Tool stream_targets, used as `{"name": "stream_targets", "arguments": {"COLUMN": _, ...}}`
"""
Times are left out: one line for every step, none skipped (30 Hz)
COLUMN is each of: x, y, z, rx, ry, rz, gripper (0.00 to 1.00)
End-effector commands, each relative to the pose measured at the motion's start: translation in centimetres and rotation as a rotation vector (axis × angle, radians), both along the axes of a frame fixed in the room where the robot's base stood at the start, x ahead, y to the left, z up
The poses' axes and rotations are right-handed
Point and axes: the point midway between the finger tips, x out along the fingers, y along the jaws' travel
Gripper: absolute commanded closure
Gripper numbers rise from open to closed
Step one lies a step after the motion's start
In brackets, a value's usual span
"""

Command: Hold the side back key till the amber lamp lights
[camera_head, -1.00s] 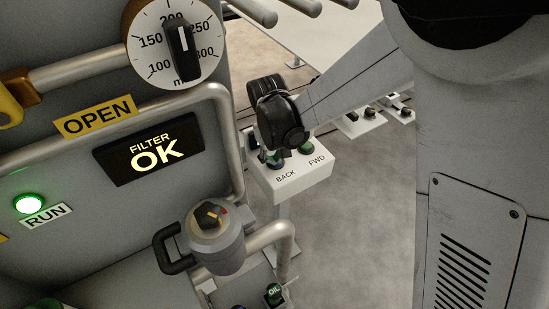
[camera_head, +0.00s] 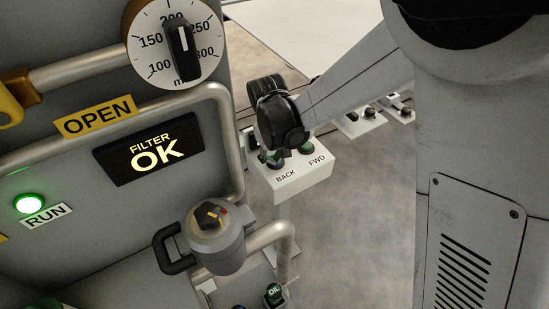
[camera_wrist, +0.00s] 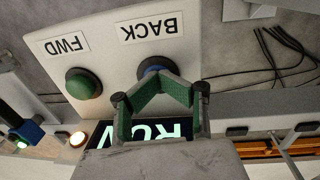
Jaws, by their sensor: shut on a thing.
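The white key box (camera_head: 305,180) stands beside the machine, with a blue BACK key (camera_head: 274,163) and a green FWD key (camera_head: 306,148). In the wrist view the BACK key (camera_wrist: 154,67) is mostly hidden behind my gripper (camera_wrist: 160,82), and the FWD key (camera_wrist: 83,83) is beside it, untouched. My gripper is shut at the BACK key, its green-padded fingers bent around a gap; their exact contact is hidden. In the head view my wrist covers the fingertips. A small lamp (camera_wrist: 78,138) glows warm white with an orange rim at the lower left of the wrist view.
The machine panel (camera_head: 60,160) has a FILTER OK display (camera_head: 153,151), a green lit lamp (camera_head: 29,203) and a dial (camera_head: 175,42).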

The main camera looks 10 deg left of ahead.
Motion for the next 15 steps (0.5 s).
{"name": "stream_targets", "arguments": {"x": -0.02, "y": 0.01, "z": -0.11, "rx": 0.001, "ry": 0.001, "rz": 0.000, "gripper": 1.00}}
{"name": "stream_targets", "arguments": {"x": -0.02, "y": 0.01, "z": -0.11, "rx": 0.001, "ry": 0.001, "rz": 0.000, "gripper": 1.00}}
{"name": "stream_targets", "arguments": {"x": -0.02, "y": 0.01, "z": -0.11, "rx": 0.001, "ry": 0.001, "rz": 0.000, "gripper": 1.00}}
{"name": "stream_targets", "arguments": {"x": -0.02, "y": 0.01, "z": -0.11, "rx": 0.001, "ry": 0.001, "rz": 0.000, "gripper": 1.00}}
{"name": "stream_targets", "arguments": {"x": -0.02, "y": 0.01, "z": -0.11, "rx": 0.001, "ry": 0.001, "rz": 0.000, "gripper": 1.00}}
{"name": "stream_targets", "arguments": {"x": -0.02, "y": 0.01, "z": -0.11, "rx": 0.001, "ry": 0.001, "rz": 0.000, "gripper": 1.00}}
{"name": "stream_targets", "arguments": {"x": -0.01, "y": 0.00, "z": -0.11, "rx": 0.001, "ry": 0.001, "rz": 0.000, "gripper": 1.00}}
{"name": "stream_targets", "arguments": {"x": -0.01, "y": 0.00, "z": -0.11, "rx": 0.001, "ry": 0.001, "rz": 0.000, "gripper": 1.00}}
{"name": "stream_targets", "arguments": {"x": -0.01, "y": 0.00, "z": -0.11, "rx": 0.000, "ry": 0.000, "rz": 0.000, "gripper": 1.00}}
{"name": "stream_targets", "arguments": {"x": -0.01, "y": 0.00, "z": -0.11, "rx": 0.000, "ry": 0.000, "rz": 0.000, "gripper": 1.00}}
{"name": "stream_targets", "arguments": {"x": -0.01, "y": 0.00, "z": -0.10, "rx": 0.000, "ry": 0.000, "rz": 0.000, "gripper": 1.00}}
{"name": "stream_targets", "arguments": {"x": -0.02, "y": 0.01, "z": -0.03, "rx": 0.000, "ry": 0.000, "rz": 0.000, "gripper": 1.00}}
{"name": "stream_targets", "arguments": {"x": -0.03, "y": 0.00, "z": 0.07, "rx": 0.000, "ry": 0.000, "rz": 0.000, "gripper": 1.00}}
{"name": "stream_targets", "arguments": {"x": -0.02, "y": -0.01, "z": 0.22, "rx": 0.000, "ry": 0.000, "rz": 0.000, "gripper": 1.00}}
{"name": "stream_targets", "arguments": {"x": -0.02, "y": -0.02, "z": 0.53, "rx": 0.000, "ry": 0.000, "rz": -0.001, "gripper": 1.00}}
